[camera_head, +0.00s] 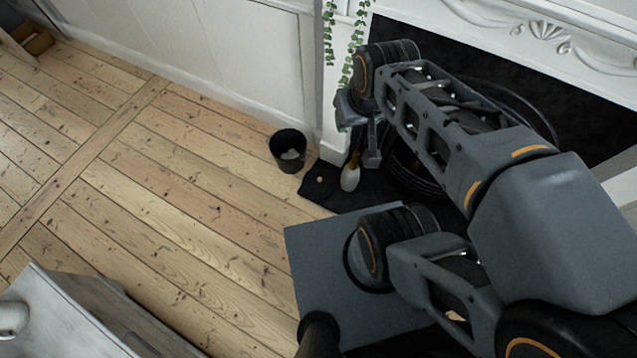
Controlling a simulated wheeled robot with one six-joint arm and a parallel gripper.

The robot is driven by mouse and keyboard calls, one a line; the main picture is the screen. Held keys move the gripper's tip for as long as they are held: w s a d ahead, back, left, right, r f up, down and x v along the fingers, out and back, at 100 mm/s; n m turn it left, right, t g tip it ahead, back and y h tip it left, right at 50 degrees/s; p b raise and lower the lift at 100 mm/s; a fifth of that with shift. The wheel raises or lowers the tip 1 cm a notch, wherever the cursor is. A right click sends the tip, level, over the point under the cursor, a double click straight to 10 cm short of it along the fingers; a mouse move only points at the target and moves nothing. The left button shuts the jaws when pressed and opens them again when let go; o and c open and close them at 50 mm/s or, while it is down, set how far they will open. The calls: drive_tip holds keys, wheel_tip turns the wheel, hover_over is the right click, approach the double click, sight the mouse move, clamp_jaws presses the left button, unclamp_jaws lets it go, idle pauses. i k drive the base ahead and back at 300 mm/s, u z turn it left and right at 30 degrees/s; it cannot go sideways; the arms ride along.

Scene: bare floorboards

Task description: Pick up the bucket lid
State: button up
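A dark, flat piece with a small tan knob, which looks like the bucket lid (313,186), lies on the floor beside the fireplace. Its outline merges with the black mat or hearth under it. A black open bucket (289,151) stands upright just up and left of it, with something pale inside. My gripper (358,144) is up and right of the knob in the picture, in front of the white fireplace post. Its two fingers show apart, with nothing seen between them. Its height above the floor is hard to tell.
A white bottle-like object with a brown top (350,176) stands close right of the knob, under my gripper. The fireplace (590,45) is on the right, with a green hanging plant (329,30). A grey cabinet (70,310) is at lower left.

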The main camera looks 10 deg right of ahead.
sight(317, 182)
drive_tip(key=u, duration=1.65)
drive_tip(key=i, duration=1.35)
drive_tip(key=z, duration=2.65)
